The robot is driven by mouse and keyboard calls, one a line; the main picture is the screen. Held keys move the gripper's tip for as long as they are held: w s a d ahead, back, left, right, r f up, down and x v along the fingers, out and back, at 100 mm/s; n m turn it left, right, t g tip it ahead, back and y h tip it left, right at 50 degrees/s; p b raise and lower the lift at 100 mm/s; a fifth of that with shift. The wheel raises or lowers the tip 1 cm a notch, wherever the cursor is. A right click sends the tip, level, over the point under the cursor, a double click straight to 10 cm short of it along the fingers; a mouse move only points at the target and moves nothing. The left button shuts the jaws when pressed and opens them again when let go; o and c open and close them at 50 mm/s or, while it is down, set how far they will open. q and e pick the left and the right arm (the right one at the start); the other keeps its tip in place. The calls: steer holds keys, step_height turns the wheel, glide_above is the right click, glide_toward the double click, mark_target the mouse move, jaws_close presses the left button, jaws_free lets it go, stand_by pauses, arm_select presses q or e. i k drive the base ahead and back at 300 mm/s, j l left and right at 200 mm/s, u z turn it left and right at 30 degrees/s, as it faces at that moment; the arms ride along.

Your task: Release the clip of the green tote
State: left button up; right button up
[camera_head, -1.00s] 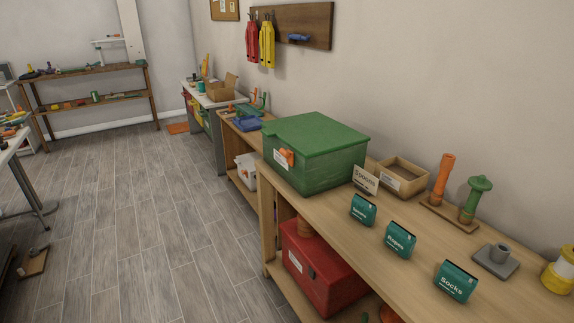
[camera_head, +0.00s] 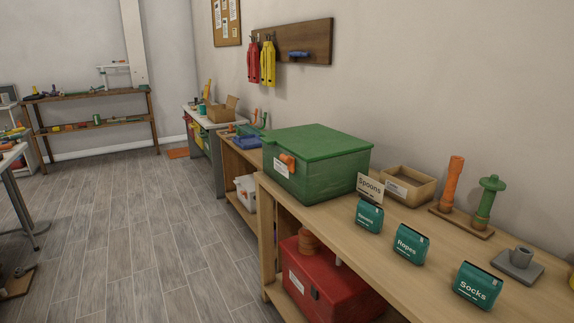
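The green tote (camera_head: 325,172) stands on the wooden workbench against the wall, its lid on. An orange clip (camera_head: 288,162) sits on its front face, toward the left, above a white label (camera_head: 281,168). I cannot tell from here whether the clip is fastened. Neither of my grippers shows in the head view.
A Spoons sign (camera_head: 369,187) and an open cardboard box (camera_head: 407,186) stand right of the tote. Teal packets, such as the Socks packet (camera_head: 478,285), line the bench front. A red tote (camera_head: 325,284) sits on the lower shelf. The floor (camera_head: 140,230) at left is clear.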

mark_target(289, 160)
steer(key=i+l+u, duration=0.15)
steer(key=i+u, duration=0.2)
steer(key=i+l+u, duration=0.2)
steer(key=u, duration=0.2)
steer(key=i+l+u, duration=0.35)
steer(key=k+j, duration=0.05)
steer(key=k, duration=0.05)
